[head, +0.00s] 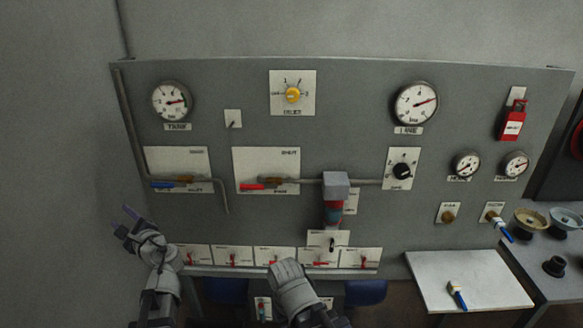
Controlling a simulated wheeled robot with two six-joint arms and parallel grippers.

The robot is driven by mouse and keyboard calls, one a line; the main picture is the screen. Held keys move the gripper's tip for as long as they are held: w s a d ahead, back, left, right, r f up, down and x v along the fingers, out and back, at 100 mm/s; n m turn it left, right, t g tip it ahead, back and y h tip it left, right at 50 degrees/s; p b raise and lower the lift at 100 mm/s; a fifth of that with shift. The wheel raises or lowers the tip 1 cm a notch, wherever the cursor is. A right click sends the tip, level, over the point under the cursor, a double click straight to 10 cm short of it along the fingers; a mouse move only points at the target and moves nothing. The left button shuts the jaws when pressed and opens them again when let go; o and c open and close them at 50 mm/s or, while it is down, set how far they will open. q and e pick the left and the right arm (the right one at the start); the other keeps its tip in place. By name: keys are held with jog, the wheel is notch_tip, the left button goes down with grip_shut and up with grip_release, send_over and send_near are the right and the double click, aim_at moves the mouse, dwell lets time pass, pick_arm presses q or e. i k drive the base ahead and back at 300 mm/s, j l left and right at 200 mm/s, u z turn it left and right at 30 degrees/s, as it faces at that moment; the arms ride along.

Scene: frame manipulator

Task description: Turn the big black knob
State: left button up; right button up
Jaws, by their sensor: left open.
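A black round knob (402,171) with a dial scale sits on a white plate on the right half of the grey panel (330,110). Its pointer is small and hard to read. My left gripper (125,220) is open and empty at the panel's lower left, far from the knob. My right arm comes up from the bottom middle, below and left of the knob. Its wrist shows, but its fingers are hidden.
A yellow knob (292,95) sits at top middle. Blue (162,184) and red (252,187) lever handles and a grey box (336,180) stick out. A row of red switches runs below. A white table (470,275) stands at right.

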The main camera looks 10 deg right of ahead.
aim_at(402, 171)
jog(key=l+z, duration=0.1)
jog(key=z, duration=0.75)
jog(key=l+z, duration=0.15)
jog(key=z, duration=0.3)
jog(key=i+z, duration=0.1)
jog(key=z, duration=0.2)
jog(key=i+z, duration=0.15)
jog(key=z, duration=0.15)
